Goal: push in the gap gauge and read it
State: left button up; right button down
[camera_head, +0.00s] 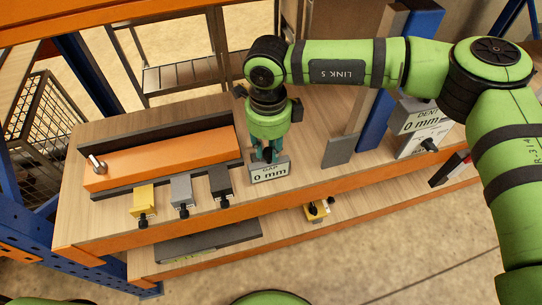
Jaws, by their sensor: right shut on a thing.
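The gap gauge (270,174) is a small block whose slanted face reads "GAP 0 mm". It stands on the wooden shelf top, right of the orange beam. My right gripper (267,153) points down right behind the readout and is shut on the gauge. The gripped part is mostly hidden by the fingers and the readout. The orange beam (165,157) lies between dark grey rails (155,136), with a metal lever at its left end. My left gripper is not in view.
Yellow (143,197), light grey (181,189) and dark grey (220,181) blocks with black knobs stand along the front edge. A readout marked "DENT 0 mm" (414,120) stands at right, past a blue post (381,120). The orange front edge (200,221) borders the shelf.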

jog(key=shift+w+r, duration=0.1)
jog(key=shift+w, duration=0.1)
jog(key=c, duration=1)
grip_release()
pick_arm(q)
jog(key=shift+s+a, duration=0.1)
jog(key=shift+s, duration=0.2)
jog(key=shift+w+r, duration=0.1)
